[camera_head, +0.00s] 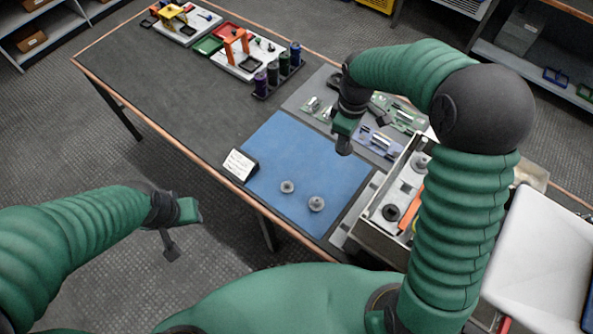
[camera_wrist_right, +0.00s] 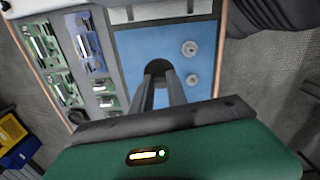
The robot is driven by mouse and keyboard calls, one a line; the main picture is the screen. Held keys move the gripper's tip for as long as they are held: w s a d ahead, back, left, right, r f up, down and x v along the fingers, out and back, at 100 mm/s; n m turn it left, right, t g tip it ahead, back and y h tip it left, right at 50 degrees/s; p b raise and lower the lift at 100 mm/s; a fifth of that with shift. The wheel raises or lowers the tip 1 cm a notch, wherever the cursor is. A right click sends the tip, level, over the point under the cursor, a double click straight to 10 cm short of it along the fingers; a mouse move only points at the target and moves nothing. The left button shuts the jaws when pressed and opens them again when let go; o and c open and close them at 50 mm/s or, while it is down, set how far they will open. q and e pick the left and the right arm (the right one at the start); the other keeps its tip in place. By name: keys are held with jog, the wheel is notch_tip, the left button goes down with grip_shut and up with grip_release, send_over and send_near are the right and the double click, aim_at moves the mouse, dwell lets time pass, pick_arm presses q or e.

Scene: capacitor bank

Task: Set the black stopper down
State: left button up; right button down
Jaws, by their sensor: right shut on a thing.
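The black stopper (camera_wrist_right: 158,67) shows in the right wrist view as a dark round piece between the fingertips of my right gripper (camera_wrist_right: 161,80), which is shut on it. Blue mat lies beneath it in that view. In the head view my right gripper (camera_head: 344,148) hangs over the far right part of the blue mat (camera_head: 270,160); the stopper is hard to make out there. My left gripper (camera_head: 171,246) is off the table, over the floor at the lower left; whether it is open or shut is unclear.
Two grey knobbed discs (camera_head: 287,187) (camera_head: 316,203) stand on the mat's near part. A white sign (camera_head: 240,164) stands at its left edge. A metal bin (camera_head: 374,238) with parts is at right. Circuit boards (camera_head: 400,113) lie behind. The mat's left and middle are clear.

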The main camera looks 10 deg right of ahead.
jog(key=w+d+f+n+b, duration=0.1)
jog(key=f+n+b, duration=0.2)
jog(key=f+n, duration=0.2)
jog(key=w+d+f+n+b, duration=0.1)
jog(key=f+n+b, duration=0.2)
jog(key=f+n, duration=0.3)
jog(key=w+d+f+n+b, duration=0.1)
jog(key=f+n+b, duration=0.3)
jog(key=f, duration=0.7)
jog(key=shift+d+n, duration=0.15)
jog(key=shift+n, duration=0.55)
jog(key=c, duration=1.3)
grip_release()
notch_tip(320, 180, up, 12)
jog(key=p, duration=0.1)
